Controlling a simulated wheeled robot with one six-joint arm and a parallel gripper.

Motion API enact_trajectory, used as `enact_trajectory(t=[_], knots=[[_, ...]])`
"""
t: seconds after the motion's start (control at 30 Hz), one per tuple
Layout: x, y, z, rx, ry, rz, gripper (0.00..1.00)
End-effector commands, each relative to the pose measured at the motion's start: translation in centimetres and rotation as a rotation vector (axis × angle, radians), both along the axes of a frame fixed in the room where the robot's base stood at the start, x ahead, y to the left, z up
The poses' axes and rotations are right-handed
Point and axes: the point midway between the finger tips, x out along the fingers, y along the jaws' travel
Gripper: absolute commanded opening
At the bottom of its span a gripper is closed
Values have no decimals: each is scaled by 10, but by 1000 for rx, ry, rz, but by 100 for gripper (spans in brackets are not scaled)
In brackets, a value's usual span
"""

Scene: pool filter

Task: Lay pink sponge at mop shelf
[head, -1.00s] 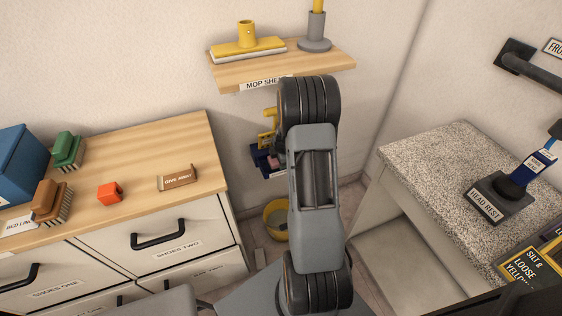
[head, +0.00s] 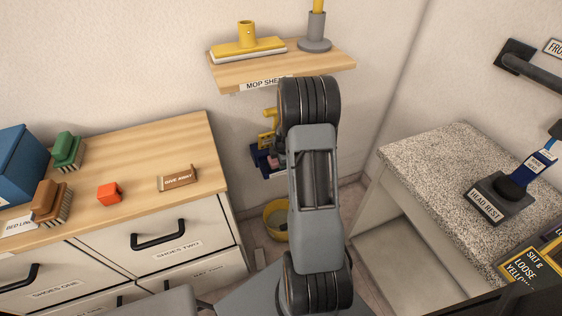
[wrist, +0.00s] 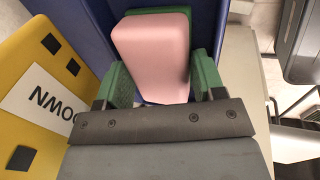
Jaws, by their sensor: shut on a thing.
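The pink sponge (wrist: 155,55) fills the middle of the wrist view, with a green layer showing at its edge. My gripper (wrist: 158,82) is shut on it, with green finger pads on both sides. In the head view only a small bit of the pink sponge (head: 273,162) shows, by the blue holder (head: 262,160) low on the wall; my arm hides much of this. Blue surfaces (wrist: 215,25) lie close around the sponge. The mop shelf (head: 330,60) is a wooden board higher on the wall, above the holder, with its label partly hidden by my arm.
On the shelf stand a yellow mop head (head: 247,45) at left and a grey base with a yellow pole (head: 315,40) at right. A yellow panel (wrist: 35,85) marked DOWN is close left of my gripper. A yellow bucket (head: 275,218) sits below.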

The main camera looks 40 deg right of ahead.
Motion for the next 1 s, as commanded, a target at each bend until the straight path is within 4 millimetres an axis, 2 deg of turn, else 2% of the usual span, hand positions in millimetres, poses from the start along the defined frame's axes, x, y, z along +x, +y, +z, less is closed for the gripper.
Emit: enact_trajectory(t=[1.0], knots=[[0,0,39,0,0,0,24]])
